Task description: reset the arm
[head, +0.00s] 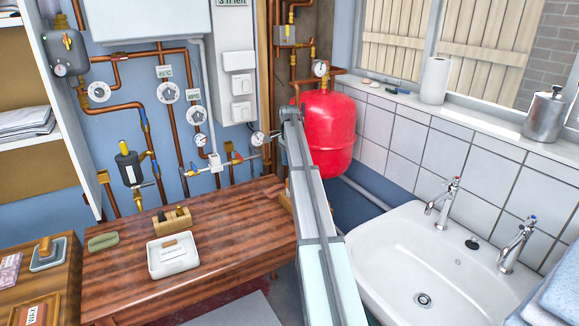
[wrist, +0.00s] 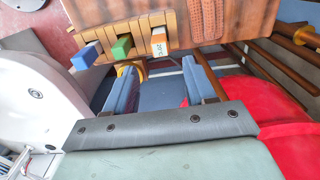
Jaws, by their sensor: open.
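My gripper (wrist: 160,85) shows in the wrist view with its two blue-grey fingers apart and nothing between them. Beyond the fingertips is a slotted wooden rack (wrist: 110,28) holding a blue block (wrist: 86,57), a green block (wrist: 123,47) and an orange-and-white block (wrist: 159,43). The fingers look apart from these. In the head view my pale arm reaches from the lower middle up toward the red tank (head: 327,128). My gripper cannot be made out there.
A wooden bench (head: 230,235) with a white dish (head: 172,262) lies left of my arm. A white sink (head: 400,245) with two taps is at right. Copper pipes and gauges line the blue wall behind. A red surface (wrist: 280,115) is close at right in the wrist view.

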